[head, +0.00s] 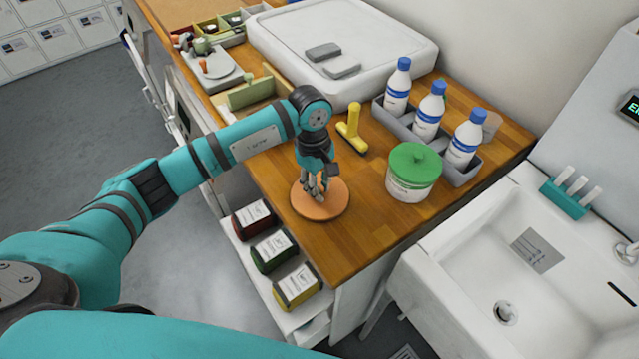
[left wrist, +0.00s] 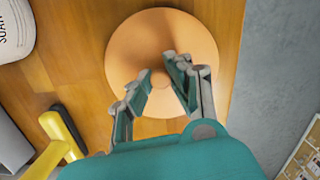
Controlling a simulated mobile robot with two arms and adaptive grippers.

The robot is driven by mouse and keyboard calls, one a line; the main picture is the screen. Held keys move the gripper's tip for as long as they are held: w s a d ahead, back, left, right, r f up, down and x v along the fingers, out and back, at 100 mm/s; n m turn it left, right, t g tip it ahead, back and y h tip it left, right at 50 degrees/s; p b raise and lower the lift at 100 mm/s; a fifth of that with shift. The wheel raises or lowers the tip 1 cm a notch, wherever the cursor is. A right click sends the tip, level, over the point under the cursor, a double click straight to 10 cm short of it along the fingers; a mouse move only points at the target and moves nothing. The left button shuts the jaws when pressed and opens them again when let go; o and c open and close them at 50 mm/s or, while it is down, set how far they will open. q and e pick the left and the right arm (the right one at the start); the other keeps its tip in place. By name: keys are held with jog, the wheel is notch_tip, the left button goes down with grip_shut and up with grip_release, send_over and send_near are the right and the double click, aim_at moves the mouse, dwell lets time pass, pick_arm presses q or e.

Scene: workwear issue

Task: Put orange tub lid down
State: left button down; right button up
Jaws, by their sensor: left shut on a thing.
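The orange tub lid (head: 335,205) is a flat round disc with a small knob, level at the front edge of the wooden counter (head: 368,228). My left gripper (head: 316,191) points down over its middle and is shut on the knob. In the left wrist view the lid (left wrist: 150,35) lies under the fingers (left wrist: 160,88), which close in around the knob. I cannot tell whether the lid touches the counter or is just above it. My right gripper is not in view.
A white tub with a green lid (head: 414,162) stands right of the orange lid. Behind are a yellow tool (head: 352,130), a grey caddy with bottles (head: 427,110) and a white slab (head: 300,53). A sink (head: 470,285) is at right; labelled packs (head: 272,250) sit below the edge.

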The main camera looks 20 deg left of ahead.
pick_arm(q)
jog(key=shift+f, duration=0.2)
jog(key=c, duration=1.2)
grip_release()
jog(key=shift+r, duration=0.1)
jog(key=shift+c, duration=0.2)
jog(key=shift+r, duration=0.3)
notch_tip(320, 180, up, 12)
jog(key=a+b, duration=0.1)
jog(key=b, duration=0.2)
jog(key=shift+w+f+b, duration=0.2)
jog(key=shift+w+b, duration=0.15)
jog(key=shift+b, duration=0.05)
jog(key=shift+a, duration=0.1)
